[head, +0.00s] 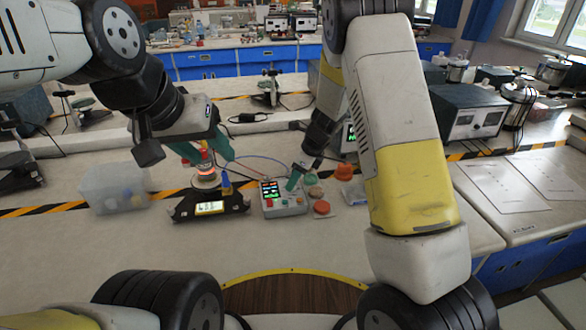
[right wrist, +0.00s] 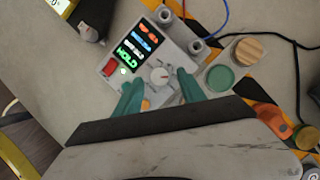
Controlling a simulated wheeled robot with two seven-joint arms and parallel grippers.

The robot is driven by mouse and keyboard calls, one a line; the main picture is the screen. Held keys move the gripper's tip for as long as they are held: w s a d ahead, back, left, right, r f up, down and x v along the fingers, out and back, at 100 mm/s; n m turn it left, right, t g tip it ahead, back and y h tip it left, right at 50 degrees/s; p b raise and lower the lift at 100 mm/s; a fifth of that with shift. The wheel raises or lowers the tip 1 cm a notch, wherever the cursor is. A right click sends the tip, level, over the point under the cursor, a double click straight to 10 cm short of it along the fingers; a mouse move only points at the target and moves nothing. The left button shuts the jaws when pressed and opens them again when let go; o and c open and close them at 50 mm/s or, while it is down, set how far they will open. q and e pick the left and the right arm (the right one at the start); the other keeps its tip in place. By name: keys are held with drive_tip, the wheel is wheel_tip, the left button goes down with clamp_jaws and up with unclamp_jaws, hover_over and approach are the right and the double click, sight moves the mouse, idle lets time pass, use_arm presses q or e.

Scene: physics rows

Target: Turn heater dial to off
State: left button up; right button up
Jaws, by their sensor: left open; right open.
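A grey control box (head: 285,203) with a lit display stands at mid-table. A black heater unit (head: 188,210) with a glowing red-orange top and a yellow lit screen stands left of the box. My left gripper (head: 206,152) is open above it, its fingers either side of a red-topped object.
A clear bin (head: 115,188) stands left of the heater. Cables run behind. The front table is clear.

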drive_tip(key=shift+x, duration=0.85)
clamp_jaws()
